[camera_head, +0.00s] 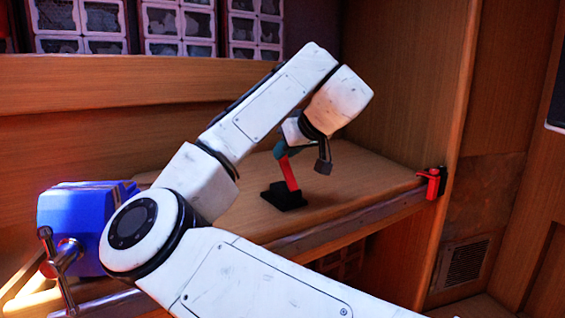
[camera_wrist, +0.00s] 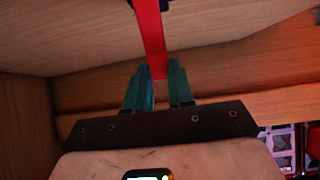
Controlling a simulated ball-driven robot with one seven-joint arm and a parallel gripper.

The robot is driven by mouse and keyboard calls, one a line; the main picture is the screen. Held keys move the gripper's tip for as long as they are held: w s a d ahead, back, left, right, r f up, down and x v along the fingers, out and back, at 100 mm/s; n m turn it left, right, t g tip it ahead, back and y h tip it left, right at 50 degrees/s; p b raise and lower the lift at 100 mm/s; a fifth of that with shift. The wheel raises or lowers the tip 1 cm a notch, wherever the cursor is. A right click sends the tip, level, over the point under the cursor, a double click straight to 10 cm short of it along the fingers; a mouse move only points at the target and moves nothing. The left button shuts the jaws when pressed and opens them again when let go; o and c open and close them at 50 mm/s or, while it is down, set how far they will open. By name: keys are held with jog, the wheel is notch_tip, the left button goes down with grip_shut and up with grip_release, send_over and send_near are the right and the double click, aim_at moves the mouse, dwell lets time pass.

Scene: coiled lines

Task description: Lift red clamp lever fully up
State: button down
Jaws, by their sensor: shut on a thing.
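The red clamp lever (camera_head: 289,174) stands up from its black base (camera_head: 284,196) on the wooden bench, tilted slightly to the left at its top. My gripper (camera_head: 283,151) is at the lever's upper end, with its teal fingers around it. In the wrist view the red lever (camera_wrist: 151,42) runs from the top of the picture down between the two teal fingers (camera_wrist: 158,82). The fingers are shut on the lever's end. My wrist hides part of the area just behind the lever in the head view.
A blue vise (camera_head: 70,222) with a metal handle sits at the bench's left front. A small red and black clamp (camera_head: 431,183) is on the bench's right edge by a wooden side wall (camera_head: 410,80). Bins (camera_head: 180,30) stand at the back. The bench top (camera_head: 360,185) right of the lever is clear.

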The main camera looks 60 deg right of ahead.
aim_at(286, 156)
jog(key=s+t+b, duration=0.1)
jog(key=b, duration=0.1)
jog(key=s+a+t+h+b, duration=0.1)
jog(key=b, duration=0.2)
jog(key=s+t+h+b, duration=0.1)
jog(key=t+b, duration=0.1)
jog(key=shift+s+a+f, duration=0.1)
jog(key=shift+a+f, duration=0.3)
jog(key=s+a+t+h+b, duration=0.1)
jog(key=t+b, duration=0.1)
jog(key=b, duration=0.2)
jog(key=s+a+t+h+b, duration=0.1)
jog(key=s+t+h+b, duration=0.1)
jog(key=b, duration=0.3)
jog(key=shift+f, duration=0.15)
jog(key=c, duration=1)
grip_release()
jog(key=shift+o, duration=0.2)
